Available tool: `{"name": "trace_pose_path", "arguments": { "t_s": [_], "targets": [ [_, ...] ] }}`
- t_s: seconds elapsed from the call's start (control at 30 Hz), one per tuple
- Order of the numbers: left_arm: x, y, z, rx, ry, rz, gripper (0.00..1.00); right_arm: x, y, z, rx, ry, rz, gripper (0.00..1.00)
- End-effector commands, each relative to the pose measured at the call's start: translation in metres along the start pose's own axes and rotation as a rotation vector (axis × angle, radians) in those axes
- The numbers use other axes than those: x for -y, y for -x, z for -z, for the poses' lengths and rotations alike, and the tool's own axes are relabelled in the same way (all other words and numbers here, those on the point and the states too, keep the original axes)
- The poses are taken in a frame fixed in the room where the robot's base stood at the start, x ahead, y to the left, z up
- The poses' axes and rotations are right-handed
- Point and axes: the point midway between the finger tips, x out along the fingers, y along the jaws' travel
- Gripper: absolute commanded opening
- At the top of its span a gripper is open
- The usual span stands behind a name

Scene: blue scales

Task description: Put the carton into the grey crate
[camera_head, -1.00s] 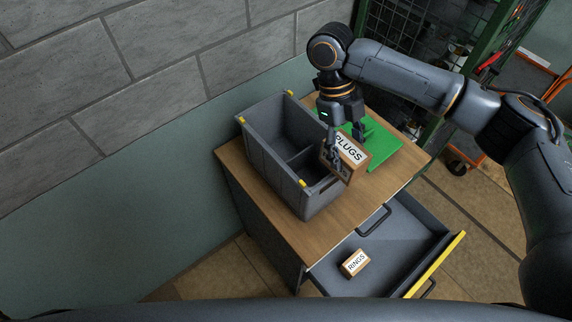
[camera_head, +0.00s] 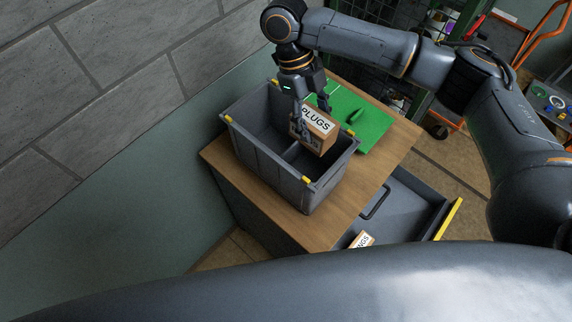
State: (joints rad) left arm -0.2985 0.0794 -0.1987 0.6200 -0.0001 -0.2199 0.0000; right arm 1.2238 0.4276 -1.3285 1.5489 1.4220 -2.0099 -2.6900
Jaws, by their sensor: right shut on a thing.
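The carton labelled PLUGS (camera_head: 321,126) is brown with a white top label. My right gripper (camera_head: 308,118) is shut on it and holds it over the right part of the grey crate (camera_head: 270,162). The carton's lower part seems to overlap the crate's opening, and I cannot tell exactly how deep it sits. The crate is open at the top, has yellow corner clips and a divider inside, and stands on the wooden cabinet top. My left gripper is not in view.
A green mat (camera_head: 374,127) lies on the cabinet top (camera_head: 352,197) behind the crate. An open drawer (camera_head: 400,205) with a yellow front edge juts out at the right, and a small labelled box (camera_head: 362,240) lies in it. A grey wall stands at the left.

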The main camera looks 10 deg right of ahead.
Motion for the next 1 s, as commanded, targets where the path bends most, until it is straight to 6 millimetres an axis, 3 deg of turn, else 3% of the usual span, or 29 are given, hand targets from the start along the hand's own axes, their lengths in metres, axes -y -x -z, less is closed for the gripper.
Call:
{"name": "trace_pose_path", "arguments": {
  "t_s": [0.33,0.63,0.8,1.0],
  "targets": [
    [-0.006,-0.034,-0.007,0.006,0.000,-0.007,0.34,0.000,-0.040,-0.017,0.000,0.001,-0.001,0.04],
    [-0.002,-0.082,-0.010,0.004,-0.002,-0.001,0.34,0.000,-0.096,-0.040,0.000,0.001,0.000,0.04],
    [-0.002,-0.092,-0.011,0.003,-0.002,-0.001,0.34,0.000,-0.109,-0.045,0.000,0.001,-0.001,0.04],
    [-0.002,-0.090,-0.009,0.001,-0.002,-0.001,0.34,-0.001,-0.131,-0.053,-0.004,0.001,-0.003,0.04]
  ]
}}
